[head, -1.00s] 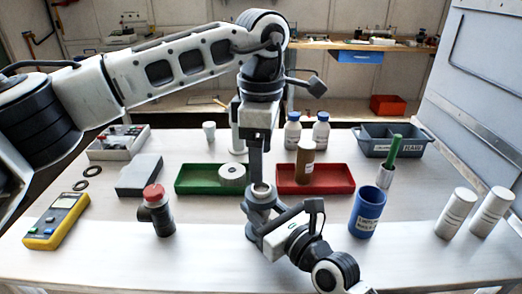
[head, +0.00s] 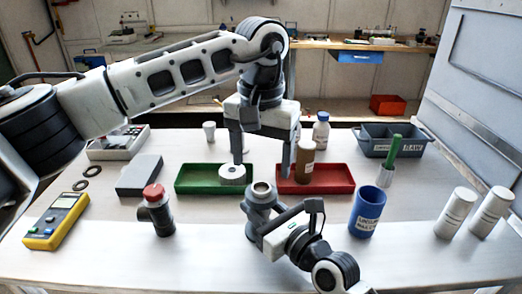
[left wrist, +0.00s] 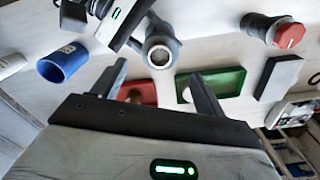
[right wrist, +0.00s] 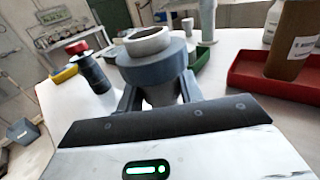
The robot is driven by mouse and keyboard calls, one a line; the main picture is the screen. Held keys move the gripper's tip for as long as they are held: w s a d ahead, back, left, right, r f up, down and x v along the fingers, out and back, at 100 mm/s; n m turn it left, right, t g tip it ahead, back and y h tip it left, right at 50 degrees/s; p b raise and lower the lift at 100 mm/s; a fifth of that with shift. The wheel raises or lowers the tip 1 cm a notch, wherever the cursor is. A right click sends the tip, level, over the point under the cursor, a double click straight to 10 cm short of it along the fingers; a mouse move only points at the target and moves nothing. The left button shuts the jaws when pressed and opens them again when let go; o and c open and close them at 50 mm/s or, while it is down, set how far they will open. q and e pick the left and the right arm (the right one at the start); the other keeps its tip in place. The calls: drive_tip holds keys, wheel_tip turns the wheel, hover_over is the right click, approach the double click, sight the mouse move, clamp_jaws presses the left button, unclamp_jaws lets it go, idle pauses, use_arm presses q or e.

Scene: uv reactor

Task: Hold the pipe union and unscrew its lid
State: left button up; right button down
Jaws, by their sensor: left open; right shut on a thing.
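The grey pipe union (head: 262,200) stands upright with a pale round opening at its top, near the front middle of the table. My right gripper (right wrist: 158,98) is shut on its lower part; the wide grey collar and pale ring show above the fingers in the right wrist view. I cannot tell which part is the lid. My left gripper (head: 262,168) is open and empty, fingers pointing down, above and behind the union. In the left wrist view the union (left wrist: 160,50) appears just beyond the spread fingers, apart from them.
Behind are a green tray (head: 190,182) with a pale ring-shaped piece (head: 232,174) and a red tray (head: 335,180) with a brown bottle (head: 306,160). A red-capped dark fitting (head: 157,210) stands left. A blue cup (head: 367,212) stands right.

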sight(261, 187)
use_arm(q)
wheel_tip(261, 187, down, 7)
idle(0.3)
drive_tip(key=shift+c, duration=0.3)
